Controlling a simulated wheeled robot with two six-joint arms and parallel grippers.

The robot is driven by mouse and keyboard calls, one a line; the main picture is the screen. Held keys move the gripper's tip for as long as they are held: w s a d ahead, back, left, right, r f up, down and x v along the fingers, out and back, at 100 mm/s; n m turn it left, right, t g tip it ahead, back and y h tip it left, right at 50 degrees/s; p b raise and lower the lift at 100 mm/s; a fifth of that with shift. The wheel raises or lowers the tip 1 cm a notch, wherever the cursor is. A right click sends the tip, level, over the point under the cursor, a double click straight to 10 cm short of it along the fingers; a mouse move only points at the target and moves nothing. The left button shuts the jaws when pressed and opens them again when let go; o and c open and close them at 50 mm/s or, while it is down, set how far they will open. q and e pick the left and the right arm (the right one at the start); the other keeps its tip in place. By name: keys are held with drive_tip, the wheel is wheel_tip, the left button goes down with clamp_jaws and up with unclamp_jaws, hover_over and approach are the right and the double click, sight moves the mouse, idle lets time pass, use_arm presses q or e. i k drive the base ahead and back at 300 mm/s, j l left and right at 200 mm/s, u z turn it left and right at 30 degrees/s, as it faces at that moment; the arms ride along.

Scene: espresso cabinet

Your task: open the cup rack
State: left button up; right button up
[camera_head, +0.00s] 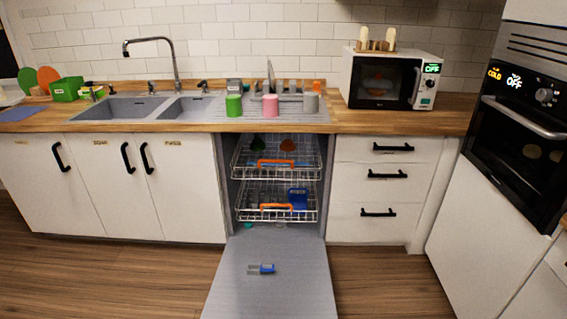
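A dishwasher under the counter is open, its grey door (268,292) folded down toward me. Inside are two wire racks, an upper rack (240,165) and a lower rack (243,203). The lower one has an orange handle (276,207) and holds a blue item (298,197). Both racks appear to sit within the cabinet opening; how far out they are is hard to tell. Neither of my grippers is in view.
A small blue-and-grey object (262,268) lies on the lowered door. White drawers (376,190) are on the right, cupboards (105,190) on the left. Floor beside the door is clear.

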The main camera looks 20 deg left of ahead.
sight(278, 161)
drive_tip(key=u, duration=0.55)
drive_tip(key=i+j+u, duration=0.1)
drive_tip(key=j+u, duration=0.3)
drive_tip(key=i+j+u, duration=0.2)
drive_tip(key=j+u, duration=0.15)
drive_tip(key=i+j+u, duration=0.2)
drive_tip(key=j+u, duration=0.2)
drive_tip(key=i+j+u, duration=0.8)
drive_tip(key=i+u, duration=0.2)
drive_tip(key=i+z, duration=0.45)
drive_tip(key=i+j+z, duration=0.15)
drive_tip(key=z, duration=0.25)
drive_tip(key=i+z, duration=0.15)
drive_tip(key=z, duration=0.3)
drive_tip(key=i+z, duration=0.2)
drive_tip(key=z, duration=0.2)
drive_tip(key=i+z, duration=0.15)
drive_tip(key=z, duration=0.3)
drive_tip(key=i+j+z, duration=0.15)
drive_tip(key=z, duration=0.3)
drive_tip(key=i+j+z, duration=0.15)
drive_tip(key=z, duration=0.3)
